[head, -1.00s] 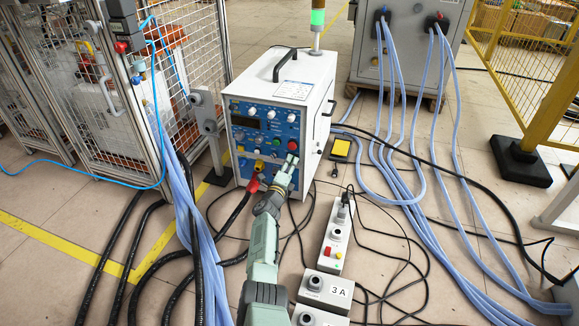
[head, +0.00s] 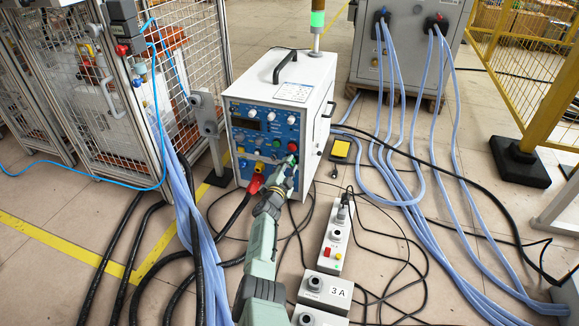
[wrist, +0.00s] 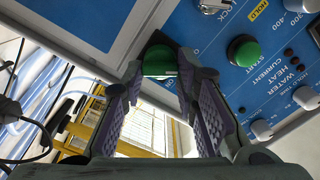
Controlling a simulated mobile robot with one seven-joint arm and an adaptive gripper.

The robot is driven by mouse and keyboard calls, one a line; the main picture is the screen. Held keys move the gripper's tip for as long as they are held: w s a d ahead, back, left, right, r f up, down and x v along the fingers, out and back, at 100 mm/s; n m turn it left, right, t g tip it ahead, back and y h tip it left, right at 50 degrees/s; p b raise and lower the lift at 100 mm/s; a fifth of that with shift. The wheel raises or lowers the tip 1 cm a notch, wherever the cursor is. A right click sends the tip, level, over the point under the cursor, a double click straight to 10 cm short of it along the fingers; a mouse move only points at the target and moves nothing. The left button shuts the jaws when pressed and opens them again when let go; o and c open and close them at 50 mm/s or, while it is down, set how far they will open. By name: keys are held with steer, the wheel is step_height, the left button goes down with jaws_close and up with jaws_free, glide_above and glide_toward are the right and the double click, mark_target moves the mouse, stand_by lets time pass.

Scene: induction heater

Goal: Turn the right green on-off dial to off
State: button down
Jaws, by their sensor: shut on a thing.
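In the head view my gripper (head: 288,165) reaches the lower right of the heater's front panel and hides the dial there. The white heater box (head: 300,78) stands upright on the floor.
A green START button (wrist: 243,50) is beside the dial. A red button (head: 292,147) is above my gripper in the head view. A red-ended black cable (head: 255,184) leaves the panel at lower left. A grey switch box (head: 336,235) and several loose cables lie on the floor.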

steer(key=shift+n, duration=1)
steer(key=c, duration=1.2)
jaws_free()
steer(key=shift+c, duration=0.2)
